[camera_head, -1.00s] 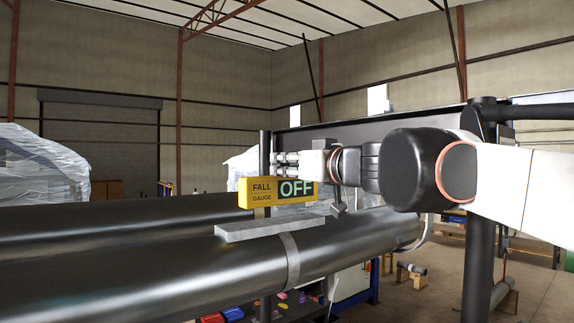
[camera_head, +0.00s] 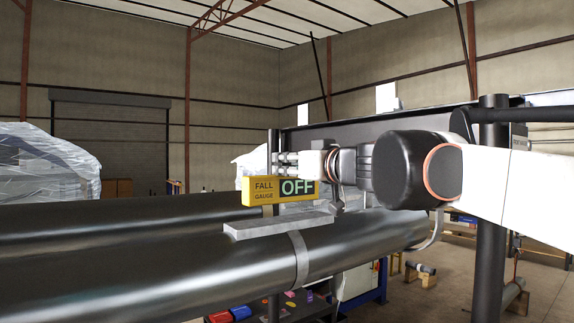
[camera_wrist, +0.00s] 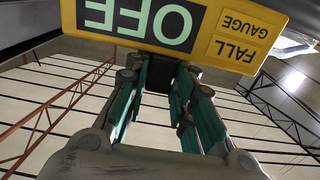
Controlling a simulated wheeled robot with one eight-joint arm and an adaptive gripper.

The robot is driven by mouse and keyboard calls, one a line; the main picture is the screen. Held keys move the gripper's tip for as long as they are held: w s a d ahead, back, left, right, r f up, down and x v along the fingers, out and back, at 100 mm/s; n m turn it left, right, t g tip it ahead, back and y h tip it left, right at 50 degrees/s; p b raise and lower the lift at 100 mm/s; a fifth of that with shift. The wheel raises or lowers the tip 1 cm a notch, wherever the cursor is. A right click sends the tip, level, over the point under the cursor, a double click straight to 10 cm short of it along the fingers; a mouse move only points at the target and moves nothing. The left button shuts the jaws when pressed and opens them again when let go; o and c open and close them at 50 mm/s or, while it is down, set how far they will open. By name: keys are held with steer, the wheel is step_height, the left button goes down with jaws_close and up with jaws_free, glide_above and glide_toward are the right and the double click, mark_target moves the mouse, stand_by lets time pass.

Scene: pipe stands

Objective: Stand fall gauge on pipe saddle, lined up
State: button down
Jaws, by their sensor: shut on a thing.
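The fall gauge (camera_head: 264,190) is a yellow box with a display reading OFF, upright with its label facing the head camera. My gripper (camera_head: 286,163) is shut on it from behind; the gauge hides part of the fingers. In the wrist view the gauge (camera_wrist: 175,28) spans the top of the picture, upside down, at the ends of my fingers (camera_wrist: 167,65). The pipe saddle (camera_head: 265,229) is a flat grey plate on top of the near pipe. The gauge shows over the saddle's back left part. I cannot tell whether its underside touches the plate.
The large dark near pipe (camera_head: 150,270) runs across the front, with a grey band (camera_head: 299,258) around it by the saddle. A second dark pipe (camera_head: 110,217) lies behind. Dark posts (camera_head: 490,200) stand at the right. Coloured items (camera_head: 240,313) lie low beyond the pipe.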

mark_target(287, 181)
steer(key=shift+f+b, duration=1.1)
steer(key=shift+f, duration=0.85)
stand_by(0.9)
steer(key=c, duration=1.3)
jaws_free()
steer(key=p+v, duration=0.1)
steer(key=v, duration=0.8)
